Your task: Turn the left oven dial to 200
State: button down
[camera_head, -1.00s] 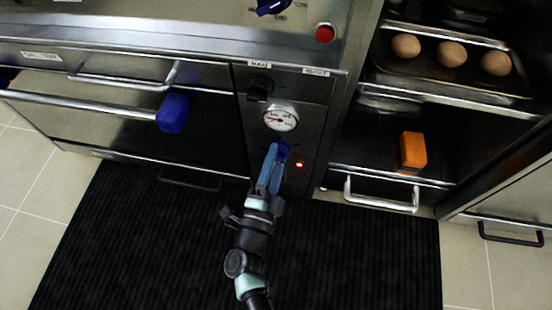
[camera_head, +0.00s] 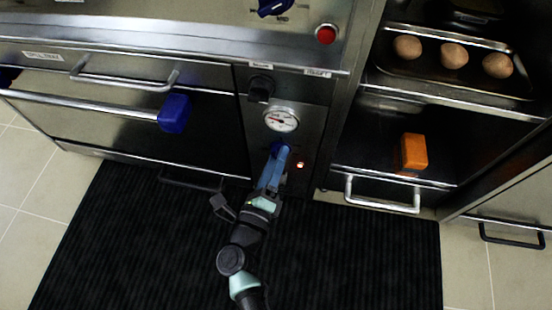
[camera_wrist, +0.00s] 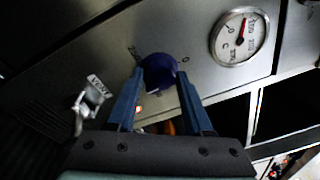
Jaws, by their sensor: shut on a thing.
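A blue dial (camera_wrist: 159,72) sits on the steel panel just below a round white gauge (camera_head: 281,119). The gauge also shows in the wrist view (camera_wrist: 239,37), with a red needle; its exact reading is too small to tell. My gripper (camera_head: 273,166) is at the panel, its blue fingers shut on the dial. In the wrist view my gripper's fingers (camera_wrist: 160,88) stand on both sides of the dial. In the head view the fingers mostly hide the dial, and its pointer setting cannot be read.
A black knob (camera_head: 260,88) is above the gauge, and a lit red lamp (camera_head: 300,165) is right of my gripper. The oven door's bar handle (camera_head: 80,107) with a blue end (camera_head: 174,113) is left.

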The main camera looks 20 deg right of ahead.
jog(key=shift+m, duration=0.5)
jog(key=shift+c, duration=1.6)
grip_release()
jog(key=p+v, duration=0.4)
jog(key=v, duration=0.9)
jog(key=shift+r, duration=0.15)
